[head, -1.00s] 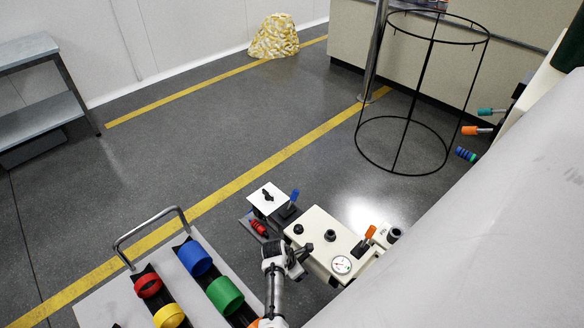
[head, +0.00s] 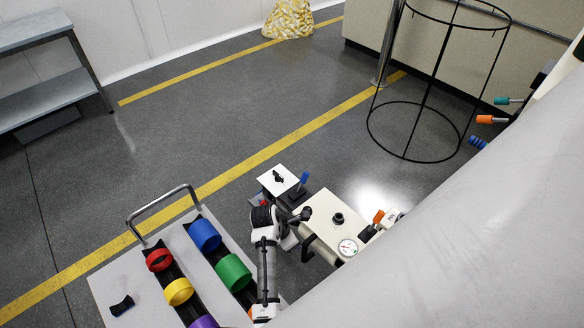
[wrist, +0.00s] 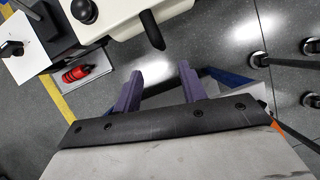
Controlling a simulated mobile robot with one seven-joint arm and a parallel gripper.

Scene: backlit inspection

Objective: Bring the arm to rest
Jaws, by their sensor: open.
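My gripper (wrist: 158,88) shows in the wrist view as two purple fingers, spread apart with nothing between them. Grey floor shows in the gap and beyond the tips. In the head view my arm (head: 266,262) rises from the bottom, between the cart with coloured rings and the cream control box. I cannot make out the fingers there.
The cream box (head: 335,215) with knobs and a gauge is close beside my arm; it also shows in the wrist view (wrist: 120,18). A ring cart (head: 112,268) stands left, a black wire frame (head: 427,80) at back right. The floor behind is open.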

